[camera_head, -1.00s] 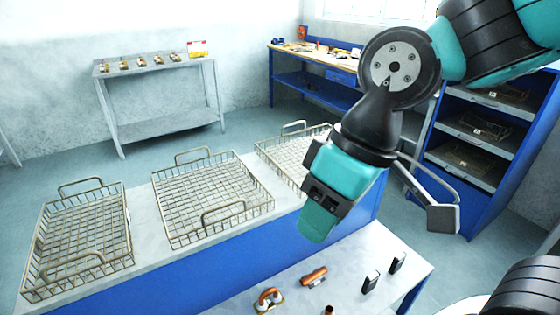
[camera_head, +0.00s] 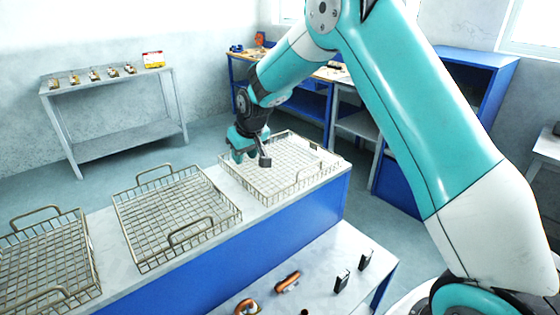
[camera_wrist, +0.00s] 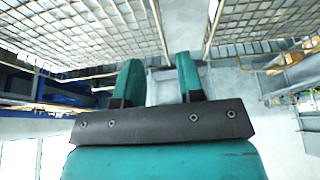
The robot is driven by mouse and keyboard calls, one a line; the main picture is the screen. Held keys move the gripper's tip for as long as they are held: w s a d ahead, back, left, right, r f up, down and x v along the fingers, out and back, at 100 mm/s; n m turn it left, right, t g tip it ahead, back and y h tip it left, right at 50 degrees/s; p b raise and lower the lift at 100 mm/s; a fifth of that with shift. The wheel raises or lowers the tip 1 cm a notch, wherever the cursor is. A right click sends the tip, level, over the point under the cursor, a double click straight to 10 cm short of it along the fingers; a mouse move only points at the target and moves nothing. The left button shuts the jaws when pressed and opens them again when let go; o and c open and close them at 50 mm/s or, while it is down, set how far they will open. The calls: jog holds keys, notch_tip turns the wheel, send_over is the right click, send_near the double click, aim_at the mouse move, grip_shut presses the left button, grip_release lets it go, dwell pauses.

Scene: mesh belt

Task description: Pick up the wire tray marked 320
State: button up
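Three wire trays with raised handles stand in a row on the blue-sided bench: a left tray (camera_head: 45,262), a middle tray (camera_head: 175,212) and a right tray (camera_head: 300,165). No number, 320 or other, can be read on any of them. My gripper (camera_head: 251,160) is at the left part of the right tray, above or near its rim, and hides part of it. In the wrist view my gripper (camera_wrist: 158,68) has its two teal fingers apart with nothing seen between them. Wire mesh fills the upper left and upper right there. Contact with a tray cannot be told.
A lower white shelf in front holds orange-brown handled tools (camera_head: 288,282) and dark upright blocks (camera_head: 342,281). A grey side table (camera_head: 115,103) with small brass parts stands at the back left. A blue workbench and blue cabinet (camera_head: 470,75) are behind my arm.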

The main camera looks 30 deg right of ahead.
aim_at(239, 174)
jog(key=p+x, duration=0.1)
jog(key=x, duration=0.4)
jog(key=shift+f, duration=0.1)
jog(key=p+x, duration=0.3)
jog(key=x, duration=0.1)
jog(key=shift+w+p, duration=0.15)
jog(key=shift+p, duration=0.15)
jog(key=shift+w+f, duration=0.2)
jog(key=shift+f, duration=0.45)
grip_shut()
jog(key=shift+r, duration=0.1)
